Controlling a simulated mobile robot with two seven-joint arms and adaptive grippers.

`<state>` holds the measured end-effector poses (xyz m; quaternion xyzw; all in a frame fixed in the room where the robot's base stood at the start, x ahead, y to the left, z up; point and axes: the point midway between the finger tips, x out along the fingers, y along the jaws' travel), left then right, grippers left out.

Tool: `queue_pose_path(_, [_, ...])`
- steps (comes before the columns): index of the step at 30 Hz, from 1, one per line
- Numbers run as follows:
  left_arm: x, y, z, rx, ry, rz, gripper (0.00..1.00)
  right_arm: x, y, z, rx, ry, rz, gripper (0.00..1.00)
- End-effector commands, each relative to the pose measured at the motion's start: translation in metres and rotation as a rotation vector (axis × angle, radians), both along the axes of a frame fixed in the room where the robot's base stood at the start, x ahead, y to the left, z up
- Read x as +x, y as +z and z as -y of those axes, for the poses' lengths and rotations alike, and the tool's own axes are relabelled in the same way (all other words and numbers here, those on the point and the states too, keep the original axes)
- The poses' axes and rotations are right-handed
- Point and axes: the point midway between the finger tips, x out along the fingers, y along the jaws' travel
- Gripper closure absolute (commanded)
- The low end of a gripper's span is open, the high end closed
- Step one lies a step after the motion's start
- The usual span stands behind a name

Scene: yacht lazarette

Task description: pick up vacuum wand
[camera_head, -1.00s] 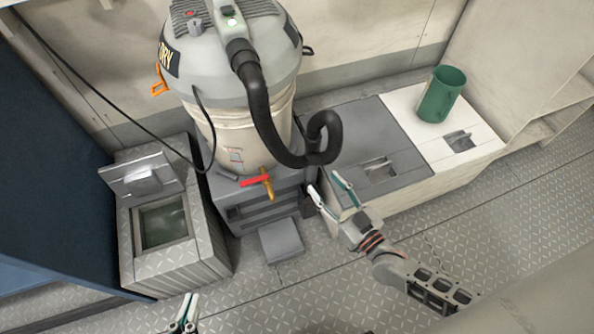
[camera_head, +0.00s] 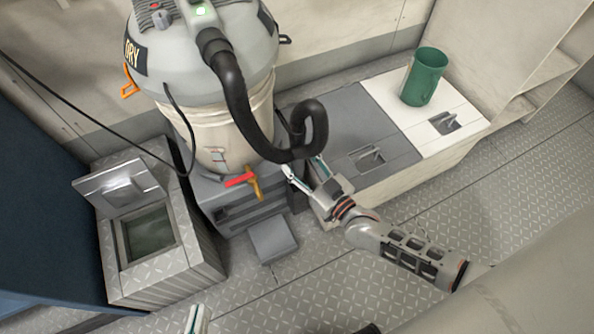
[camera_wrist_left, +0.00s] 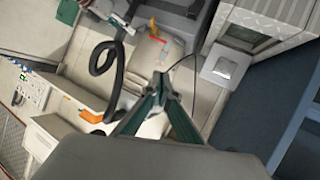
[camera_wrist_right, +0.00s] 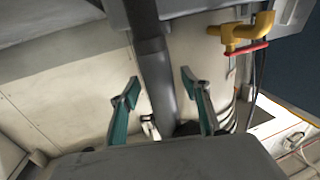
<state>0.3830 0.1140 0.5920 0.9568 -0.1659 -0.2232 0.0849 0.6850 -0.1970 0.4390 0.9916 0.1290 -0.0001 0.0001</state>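The grey vacuum wand (camera_wrist_right: 160,85), with a darker cuff, runs down the right wrist view between the fingers of my right gripper (camera_wrist_right: 158,90). The fingers are apart on either side of it, and I see no clear contact. In the head view my right gripper (camera_head: 303,168) is just below the looped black hose (camera_head: 232,85) beside the vacuum (camera_head: 215,60); the wand there is mostly hidden. My left gripper (camera_head: 198,319) only peeks in at the bottom edge. In the left wrist view its fingertips (camera_wrist_left: 161,84) meet with nothing between them.
A red-handled yellow valve (camera_head: 250,182) sticks out from the vacuum close to my right gripper. A green bucket (camera_head: 424,77) stands on the white locker lid at the right. An open metal box (camera_head: 150,240) is at the left. The floor (camera_head: 400,215) is clear at the right.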

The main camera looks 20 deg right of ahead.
Motion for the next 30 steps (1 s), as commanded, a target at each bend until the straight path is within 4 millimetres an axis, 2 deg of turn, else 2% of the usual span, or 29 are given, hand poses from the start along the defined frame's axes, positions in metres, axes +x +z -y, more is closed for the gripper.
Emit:
queue_pose_path(1, [0.000, 0.000, 0.000, 0.000, 0.000, 0.000, 1.00, 0.000, 0.000, 0.000, 0.000, 0.000, 0.000, 0.66])
queue_pose_path(4, [0.000, 0.000, 0.000, 0.001, 0.000, 0.000, 1.00, 0.000, 0.000, 0.000, 0.000, 0.000, 0.000, 0.92])
queue_pose_path(5, [0.000, 0.000, 0.000, 0.001, 0.000, 0.000, 1.00, 0.000, 0.000, 0.000, 0.000, 0.000, 0.000, 0.95])
queue_pose_path(14, [0.001, 0.000, -0.001, 0.004, 0.000, 0.001, 1.00, 0.000, 0.002, 0.000, 0.002, 0.000, 0.003, 0.95])
queue_pose_path(19, [0.004, 0.006, -0.004, 0.029, -0.004, 0.018, 1.00, 0.002, 0.012, 0.000, 0.002, -0.001, 0.007, 0.95])
queue_pose_path(24, [0.013, 0.016, -0.016, 0.115, -0.019, 0.052, 1.00, 0.004, 0.037, 0.000, 0.003, -0.001, 0.016, 0.95])
queue_pose_path(26, [0.013, 0.016, -0.026, 0.178, -0.039, 0.061, 1.00, 0.005, 0.049, 0.000, 0.003, -0.001, 0.018, 0.95])
queue_pose_path(30, [0.009, 0.011, -0.033, 0.227, -0.053, 0.050, 1.00, 0.005, 0.078, 0.000, 0.005, -0.002, 0.022, 0.95])
